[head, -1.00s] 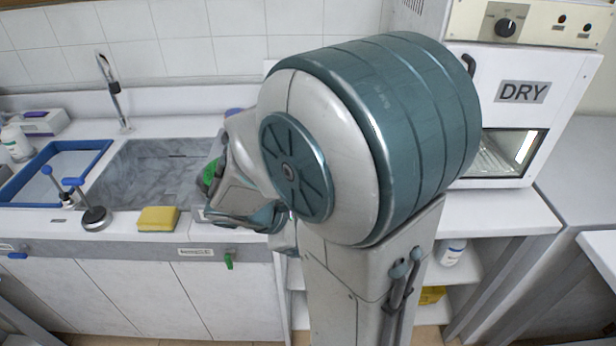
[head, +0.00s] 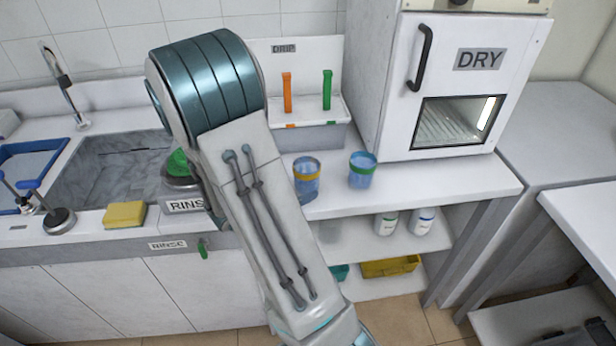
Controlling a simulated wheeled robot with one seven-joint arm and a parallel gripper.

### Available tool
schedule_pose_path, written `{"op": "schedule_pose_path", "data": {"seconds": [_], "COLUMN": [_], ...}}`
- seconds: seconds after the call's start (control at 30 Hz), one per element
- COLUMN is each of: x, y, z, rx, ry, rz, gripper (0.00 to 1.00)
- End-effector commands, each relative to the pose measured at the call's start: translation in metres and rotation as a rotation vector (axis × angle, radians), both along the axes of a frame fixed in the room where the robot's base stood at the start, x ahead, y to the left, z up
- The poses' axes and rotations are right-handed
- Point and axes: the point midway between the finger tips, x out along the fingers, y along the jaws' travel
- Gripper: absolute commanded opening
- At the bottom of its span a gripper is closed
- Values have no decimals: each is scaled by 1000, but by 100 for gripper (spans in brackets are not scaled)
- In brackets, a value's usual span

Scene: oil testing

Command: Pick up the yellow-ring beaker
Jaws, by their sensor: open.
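The yellow-ring beaker (head: 306,184) is a clear bluish cup with an amber-yellow band. It stands upright on the white counter, left of the similar green-ring beaker (head: 362,174), with a gap between them. My arm's large link passes just left of the yellow-ring beaker. My gripper does not show; my own arm links seem to hide it, so I cannot tell where it is relative to the beaker.
A DRIP rack (head: 318,108) with an orange and a green upright stands behind the beakers. The white DRY oven (head: 457,92) is to the right. A yellow sponge (head: 125,214) lies by the sink (head: 105,175) at left. The counter right of the beakers is clear.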

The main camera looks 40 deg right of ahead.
Motion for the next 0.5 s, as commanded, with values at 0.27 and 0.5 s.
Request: {"op": "schedule_pose_path", "data": {"seconds": [0.27,0.5], "x": [3,8], "y": [-23,-48], "z": [-10,-22], "rx": [-1,1], "ry": [3,1], "rz": [-3,-1], "gripper": [86,86]}}
